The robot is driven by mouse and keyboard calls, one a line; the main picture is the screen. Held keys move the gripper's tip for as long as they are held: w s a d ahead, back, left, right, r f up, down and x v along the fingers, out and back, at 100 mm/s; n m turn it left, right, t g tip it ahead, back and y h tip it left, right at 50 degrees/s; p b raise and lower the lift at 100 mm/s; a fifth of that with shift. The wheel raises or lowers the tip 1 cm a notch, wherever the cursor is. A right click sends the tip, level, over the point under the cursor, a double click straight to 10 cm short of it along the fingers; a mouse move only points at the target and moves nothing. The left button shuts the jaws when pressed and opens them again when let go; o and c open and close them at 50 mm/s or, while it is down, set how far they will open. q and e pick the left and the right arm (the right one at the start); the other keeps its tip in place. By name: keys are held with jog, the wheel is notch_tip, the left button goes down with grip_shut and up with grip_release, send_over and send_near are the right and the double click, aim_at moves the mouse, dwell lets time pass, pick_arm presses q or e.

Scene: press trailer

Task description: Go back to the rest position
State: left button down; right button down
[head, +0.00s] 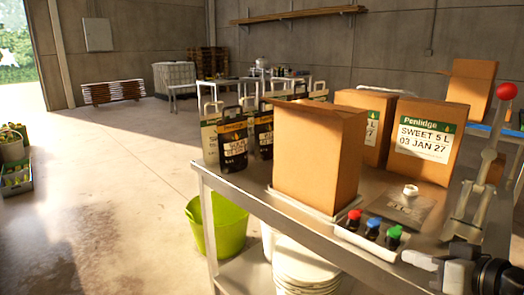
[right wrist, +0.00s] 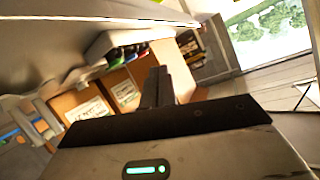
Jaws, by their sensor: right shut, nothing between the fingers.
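My right gripper (head: 412,258) is at the lower right of the head view, by the front edge of the metal table (head: 235,190). It is shut and empty. Its dark fingers (right wrist: 157,82) show together in the right wrist view, with cardboard boxes (right wrist: 90,108) beyond them. My left gripper is in neither view.
A plain cardboard box (head: 315,160) stands on the table with labelled boxes (head: 425,140) behind it. A white tray (head: 365,240) of red, blue and green-capped bottles lies close to my right gripper. A press lever with red knob (head: 506,91) rises at right.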

jog(key=s+a+f+g+h, duration=0.1)
jog(key=s+a+f, duration=0.25)
jog(key=f, duration=0.55)
jog(key=s+a+f+h, duration=0.1)
jog(key=s+a+f, duration=0.25)
jog(key=f, duration=0.55)
jog(key=s+a+f+n+g, duration=0.1)
jog(key=s+a+f, duration=0.6)
jog(key=s, duration=0.2)
jog(key=shift+s+a+h, duration=0.3)
jog(key=shift+a, duration=0.1)
jog(key=shift+f, duration=0.1)
